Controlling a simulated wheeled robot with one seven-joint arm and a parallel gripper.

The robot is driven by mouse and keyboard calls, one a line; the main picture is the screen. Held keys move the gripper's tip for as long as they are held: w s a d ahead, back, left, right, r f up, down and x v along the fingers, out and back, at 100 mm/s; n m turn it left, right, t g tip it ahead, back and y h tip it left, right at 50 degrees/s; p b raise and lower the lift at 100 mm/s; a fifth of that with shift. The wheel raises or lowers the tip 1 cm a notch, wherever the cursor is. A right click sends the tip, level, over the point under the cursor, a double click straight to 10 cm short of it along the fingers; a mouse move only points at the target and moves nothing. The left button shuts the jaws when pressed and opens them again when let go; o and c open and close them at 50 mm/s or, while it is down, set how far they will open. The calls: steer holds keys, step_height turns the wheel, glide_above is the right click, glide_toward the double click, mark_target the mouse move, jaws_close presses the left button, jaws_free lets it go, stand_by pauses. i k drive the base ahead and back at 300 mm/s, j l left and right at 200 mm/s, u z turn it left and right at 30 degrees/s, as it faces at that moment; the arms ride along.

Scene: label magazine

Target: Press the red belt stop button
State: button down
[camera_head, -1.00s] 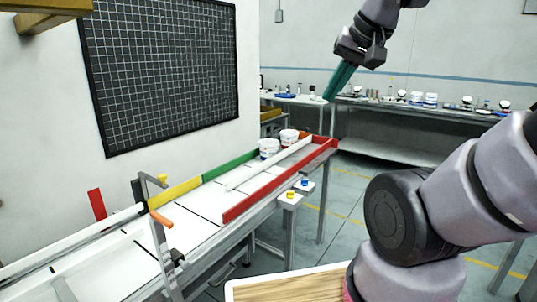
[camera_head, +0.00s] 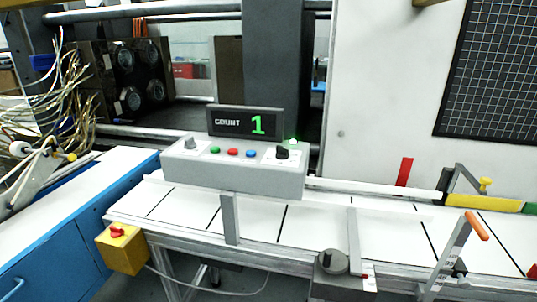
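A grey control box (camera_head: 235,176) stands above the white conveyor belt (camera_head: 265,215) on a post. On its sloped top sits a small red button (camera_head: 233,152), between a green button (camera_head: 215,150) and a blue button (camera_head: 251,153). A yellow box (camera_head: 122,250) with a red knob (camera_head: 117,231) is fixed at the conveyor's left front corner. I cannot tell from labels which red control is the belt stop. My gripper is out of view, and nothing touches either control.
A blue cabinet (camera_head: 75,235) stands at the left, with bundled wires (camera_head: 45,110) above it. A grey box with a black knob (camera_head: 331,262) sits at the conveyor's front edge. An orange-tipped lever (camera_head: 476,226) rises at the right.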

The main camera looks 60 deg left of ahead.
mark_target(233, 151)
steer(key=u, duration=2.45)
